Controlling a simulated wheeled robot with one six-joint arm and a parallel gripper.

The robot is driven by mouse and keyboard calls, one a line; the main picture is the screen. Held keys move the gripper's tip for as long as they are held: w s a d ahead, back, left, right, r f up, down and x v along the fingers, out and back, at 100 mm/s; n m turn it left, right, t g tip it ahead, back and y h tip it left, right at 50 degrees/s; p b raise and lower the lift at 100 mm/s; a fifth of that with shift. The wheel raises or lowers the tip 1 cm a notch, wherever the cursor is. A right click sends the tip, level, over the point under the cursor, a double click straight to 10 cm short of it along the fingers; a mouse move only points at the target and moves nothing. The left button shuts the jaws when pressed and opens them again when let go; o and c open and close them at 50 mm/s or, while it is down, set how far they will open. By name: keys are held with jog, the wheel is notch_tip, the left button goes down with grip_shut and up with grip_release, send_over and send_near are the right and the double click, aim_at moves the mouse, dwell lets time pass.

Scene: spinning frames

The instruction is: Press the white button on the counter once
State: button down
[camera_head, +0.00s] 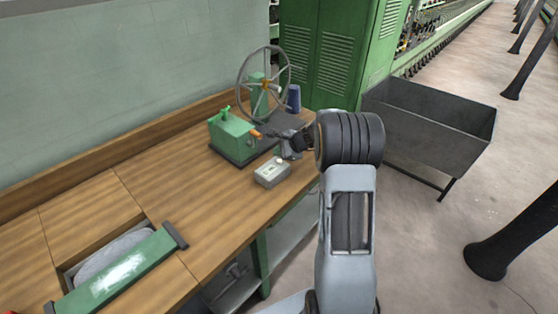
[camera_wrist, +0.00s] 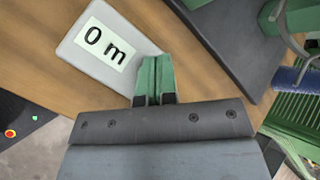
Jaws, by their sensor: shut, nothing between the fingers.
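A small light-grey box (camera_head: 271,173) sits on the wooden counter, with a small round white button (camera_head: 279,160) at its back right. In the wrist view the box (camera_wrist: 78,57) shows a label reading "0 m". My gripper (camera_head: 286,156) is just above and beside the button; I cannot tell whether it touches it. In the wrist view the green fingers of my gripper (camera_wrist: 154,62) are together and empty, overlapping the box's edge. The button is not visible in the wrist view, perhaps hidden by the fingers.
A green winding machine (camera_head: 232,137) with a spoked wheel (camera_head: 263,82) stands on a dark base behind the box. A blue cone (camera_head: 293,98) is beside it. A green bar (camera_head: 115,272) lies at the counter's front left. A grey metal bin (camera_head: 430,125) stands at the right.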

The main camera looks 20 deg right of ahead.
aim_at(279, 162)
jog(key=shift+r+p, duration=1.45)
jog(key=shift+r, duration=0.8)
jog(key=shift+s+f+n, duration=0.2)
jog(key=shift+n, duration=0.3)
jog(key=s+a+f+n+g, duration=0.1)
jog(key=s+f+n+g, duration=0.15)
jog(key=s, duration=0.25)
jog(key=s+a+r+n+h, duration=0.1)
jog(key=s+a+r+n, duration=0.2)
jog(key=s, duration=0.5)
jog(key=s+a+r+n+h, duration=0.2)
jog(key=s+a+r+n, duration=0.2)
jog(key=s+n, duration=0.4)
jog(key=s+a+r+n+h, duration=0.2)
jog(key=s+a+r+n, duration=0.2)
jog(key=s, duration=0.4)
notch_tip(279, 162, up, 2)
jog(key=shift+s+n, duration=0.15)
jog(key=shift+n, duration=0.5)
jog(key=c, duration=1.9)
grip_release()
